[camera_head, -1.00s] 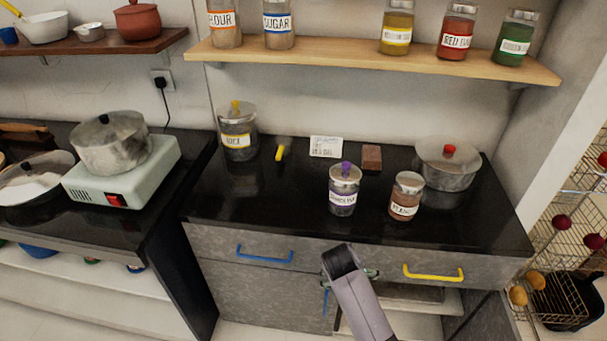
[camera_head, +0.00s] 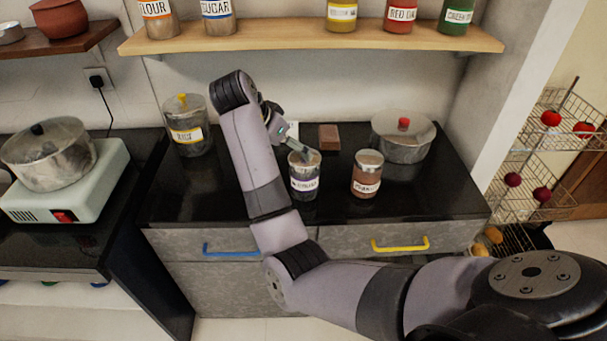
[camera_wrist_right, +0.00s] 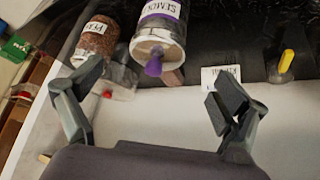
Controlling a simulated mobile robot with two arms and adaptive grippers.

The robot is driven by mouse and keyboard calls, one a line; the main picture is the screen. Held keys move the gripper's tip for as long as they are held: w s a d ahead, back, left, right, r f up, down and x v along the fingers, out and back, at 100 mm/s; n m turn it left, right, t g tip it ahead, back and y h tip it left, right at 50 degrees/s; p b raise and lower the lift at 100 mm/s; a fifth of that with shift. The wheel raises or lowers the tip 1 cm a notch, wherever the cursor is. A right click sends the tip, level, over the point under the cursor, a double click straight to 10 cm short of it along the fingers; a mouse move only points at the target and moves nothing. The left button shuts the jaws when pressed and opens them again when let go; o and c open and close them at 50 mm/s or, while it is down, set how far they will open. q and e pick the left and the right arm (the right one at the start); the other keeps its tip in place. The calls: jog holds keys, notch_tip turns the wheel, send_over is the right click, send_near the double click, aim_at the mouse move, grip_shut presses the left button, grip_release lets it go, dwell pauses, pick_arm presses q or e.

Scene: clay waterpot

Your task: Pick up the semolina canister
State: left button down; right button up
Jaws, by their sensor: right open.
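The semolina canister (camera_head: 304,184) is a clear jar with a purple label, standing upright on the black counter. In the right wrist view the canister (camera_wrist_right: 163,30) shows upside down, with its metal lid and purple knob toward me. My right gripper (camera_head: 292,145) is at the canister's top in the head view, and its hand partly covers the lid. In the wrist view the right gripper (camera_wrist_right: 157,88) is open and empty, its fingers spread to either side of the knob in the picture. Contact cannot be told. My left gripper is out of view.
A brown-filled jar (camera_head: 367,182) stands close to the right of the canister. A wooden block (camera_head: 329,137) and a lidded pot (camera_head: 403,145) are behind and right. A yellow-labelled jar (camera_head: 188,133) stands at left. A shelf (camera_head: 310,37) hangs above.

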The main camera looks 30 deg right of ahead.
aim_at(305, 171)
notch_tip(305, 171, up, 5)
jog(key=m, duration=0.1)
jog(key=x, duration=0.4)
jog(key=p+x, duration=0.1)
jog(key=x, duration=0.6)
jog(key=shift+w+f+p, duration=0.35)
jog(key=shift+f+p, duration=0.05)
jog(key=x, duration=0.1)
jog(key=p+x, duration=0.1)
jog(key=x, duration=0.3)
jog(key=shift+s+f, duration=0.15)
jog(key=shift+s, duration=0.25)
jog(key=shift+m, duration=0.3)
jog(key=shift+c, duration=0.5)
jog(key=c, duration=1.9)
jog(key=shift+w, duration=0.1)
